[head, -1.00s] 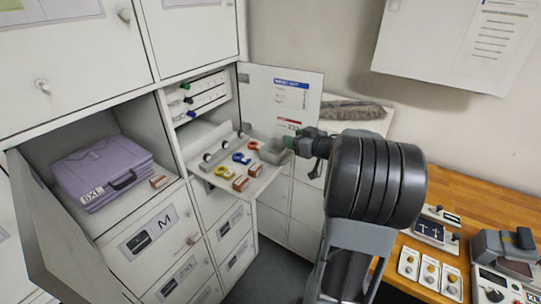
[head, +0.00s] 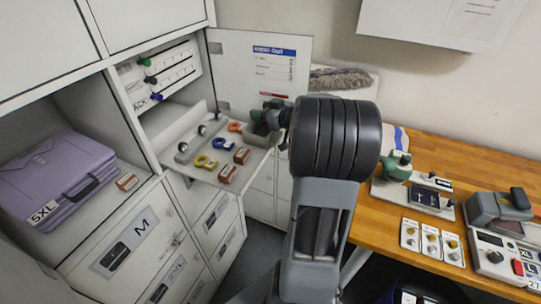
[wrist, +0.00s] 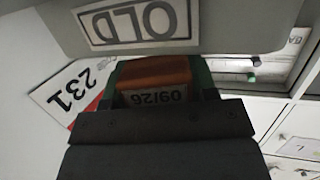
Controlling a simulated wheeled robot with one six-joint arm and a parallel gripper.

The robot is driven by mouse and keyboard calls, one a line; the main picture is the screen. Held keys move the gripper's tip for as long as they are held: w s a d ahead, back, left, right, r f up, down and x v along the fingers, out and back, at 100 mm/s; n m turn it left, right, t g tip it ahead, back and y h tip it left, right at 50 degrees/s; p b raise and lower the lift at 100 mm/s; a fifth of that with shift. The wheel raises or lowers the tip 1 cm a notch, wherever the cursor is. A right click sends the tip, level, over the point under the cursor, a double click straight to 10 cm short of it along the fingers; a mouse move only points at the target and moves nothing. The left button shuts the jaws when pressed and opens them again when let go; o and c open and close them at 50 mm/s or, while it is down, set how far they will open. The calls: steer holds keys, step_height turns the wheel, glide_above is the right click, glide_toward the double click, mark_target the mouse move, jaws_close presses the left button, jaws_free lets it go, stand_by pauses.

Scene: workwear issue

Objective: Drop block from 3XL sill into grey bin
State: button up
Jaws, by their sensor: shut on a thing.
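My gripper (head: 259,116) is at the far right end of the pull-out shelf, at the back rim of the small grey bin (head: 262,137). In the wrist view my gripper (wrist: 160,72) is shut on an orange-brown block (wrist: 155,74) with a "09/26" label, held between green fingers. A grey surface with an "OLD" label (wrist: 140,22) fills the top of that view, close to the block. I cannot tell whether they touch. Another brown block (head: 127,182) lies on the sill beside the purple case (head: 55,180), whose tag seems to read 5XL.
The shelf (head: 190,171) also carries yellow, blue and orange rings and two brown blocks (head: 242,155) (head: 228,173). An open door (head: 265,65) stands behind the bin. A wooden bench (head: 430,150) with devices is at the right.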

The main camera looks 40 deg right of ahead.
steer(key=shift+f+b, duration=0.55)
steer(key=shift+f, duration=0.35)
steer(key=o, duration=1)
steer(key=b+v, duration=0.1)
steer(key=v, duration=1.2)
steer(key=shift+s, duration=0.4)
